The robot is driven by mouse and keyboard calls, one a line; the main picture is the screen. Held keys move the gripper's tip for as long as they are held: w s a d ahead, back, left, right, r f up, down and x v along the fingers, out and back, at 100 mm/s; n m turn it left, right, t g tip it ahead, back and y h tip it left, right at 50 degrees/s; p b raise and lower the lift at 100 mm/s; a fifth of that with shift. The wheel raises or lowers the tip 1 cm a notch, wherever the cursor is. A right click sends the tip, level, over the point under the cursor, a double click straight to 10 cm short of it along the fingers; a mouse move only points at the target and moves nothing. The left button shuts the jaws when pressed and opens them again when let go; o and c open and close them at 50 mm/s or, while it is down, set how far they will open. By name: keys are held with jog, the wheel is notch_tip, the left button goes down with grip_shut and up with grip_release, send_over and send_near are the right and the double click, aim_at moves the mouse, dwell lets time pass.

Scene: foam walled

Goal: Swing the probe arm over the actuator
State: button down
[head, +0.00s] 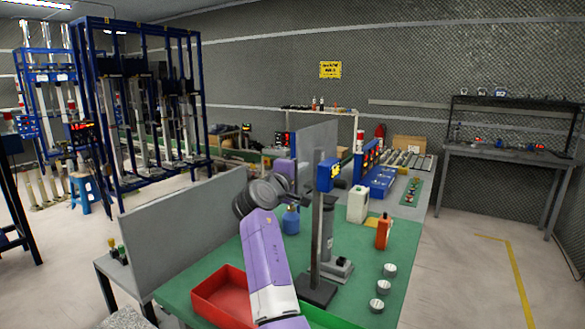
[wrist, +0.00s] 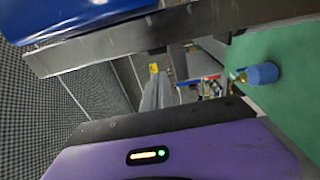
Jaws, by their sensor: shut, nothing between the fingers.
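I take this for the probe arm. The grey cylinder (head: 327,232) on a small base beside the post looks like the actuator. My gripper (head: 300,190) is shut and empty, left of the post near the blue head; its fingertips are mostly hidden. In the wrist view the post (wrist: 130,50) and blue head (wrist: 75,18) cross the top, close to my purple gripper body; contact cannot be told.
A red tray (head: 222,297) lies at the bench's near left. A blue bottle (head: 291,220), a white canister (head: 357,205), an orange bottle (head: 383,232) and several small round pots (head: 383,288) stand around. A grey partition (head: 185,230) bounds the left side.

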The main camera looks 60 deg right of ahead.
jog(key=shift+s+d, duration=0.2)
jog(key=shift+s, duration=0.3)
jog(key=shift+s+d, duration=0.2)
jog(key=shift+s, duration=0.25)
jog(key=shift+s+d+p, duration=0.35)
jog(key=shift+s+p, duration=0.35)
